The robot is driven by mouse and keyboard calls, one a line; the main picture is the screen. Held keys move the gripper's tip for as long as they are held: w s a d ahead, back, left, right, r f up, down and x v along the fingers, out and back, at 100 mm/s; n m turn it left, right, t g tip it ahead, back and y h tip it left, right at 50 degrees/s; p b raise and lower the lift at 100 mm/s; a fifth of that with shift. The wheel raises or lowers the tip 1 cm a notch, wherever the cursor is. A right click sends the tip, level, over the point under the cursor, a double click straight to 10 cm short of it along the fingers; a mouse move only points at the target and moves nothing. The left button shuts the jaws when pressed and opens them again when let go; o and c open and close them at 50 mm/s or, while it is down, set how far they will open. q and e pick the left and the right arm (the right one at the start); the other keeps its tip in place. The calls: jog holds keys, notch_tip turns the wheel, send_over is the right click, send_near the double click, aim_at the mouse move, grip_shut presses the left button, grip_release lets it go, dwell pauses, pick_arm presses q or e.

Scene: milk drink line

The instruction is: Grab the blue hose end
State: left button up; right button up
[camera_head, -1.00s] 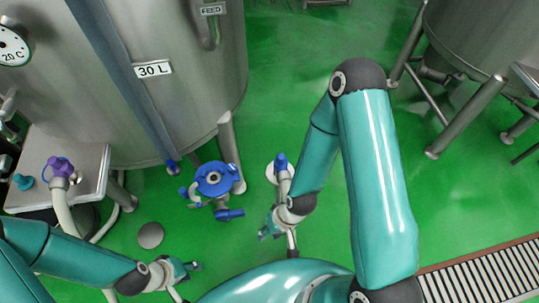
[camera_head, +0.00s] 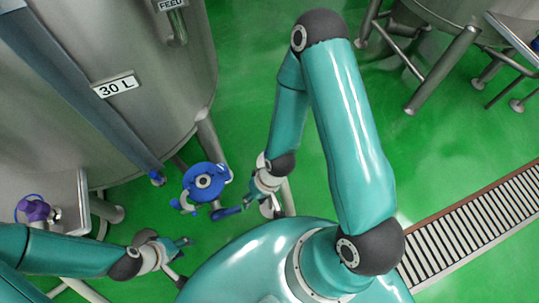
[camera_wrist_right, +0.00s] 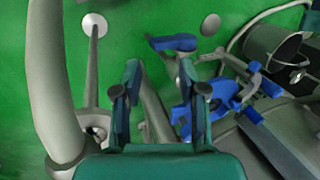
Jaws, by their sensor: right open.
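I do not see the blue hose end now; my right arm covers the place where it showed in the earlier head view. A pale hose or post (camera_head: 288,198) shows beside my right wrist. A thick pale hose (camera_wrist_right: 47,75) runs down the left side of the right wrist view, left of the fingers. My right gripper (camera_head: 254,205) is open and empty, low over the floor right of the blue-ringed tank outlet; its two fingers also show in the right wrist view (camera_wrist_right: 160,95). My left gripper (camera_head: 182,250) is at lower left, its fingers too small to judge.
The blue-ringed outlet (camera_head: 203,182) and a blue handle (camera_head: 226,213) stand close left of my right gripper. The 30 L tank (camera_head: 130,75) fills the upper left. A purple hose end (camera_head: 34,209) is on the left stand.

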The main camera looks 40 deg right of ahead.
jog(key=o, duration=0.4)
jog(key=shift+w, duration=0.1)
jog(key=shift+c, duration=0.2)
jog(key=o, duration=0.3)
jog(key=w+b, duration=0.1)
jog(key=w+r+b, duration=0.1)
jog(key=w+d+r, duration=0.1)
jog(key=w, duration=0.1)
jog(key=shift+w+b, duration=0.1)
jog(key=shift+b, duration=0.3)
jog(key=shift+o, duration=0.2)
jog(key=w+d+r+h+b, duration=0.4)
jog(key=d+r+b, duration=0.2)
jog(key=d+r, duration=0.7)
jog(key=shift+m+g, duration=0.3)
jog(key=shift+m, duration=0.1)
jog(key=f, duration=0.2)
jog(key=a+f+b, duration=0.1)
jog(key=f, duration=0.2)
jog(key=a+f, duration=0.1)
jog(key=f, duration=0.2)
jog(key=shift+w+a+f+b, duration=0.1)
jog(key=shift+f+b, duration=0.1)
jog(key=shift+b, duration=0.2)
jog(key=shift+f+b, duration=0.35)
jog(key=shift+f, duration=2.45)
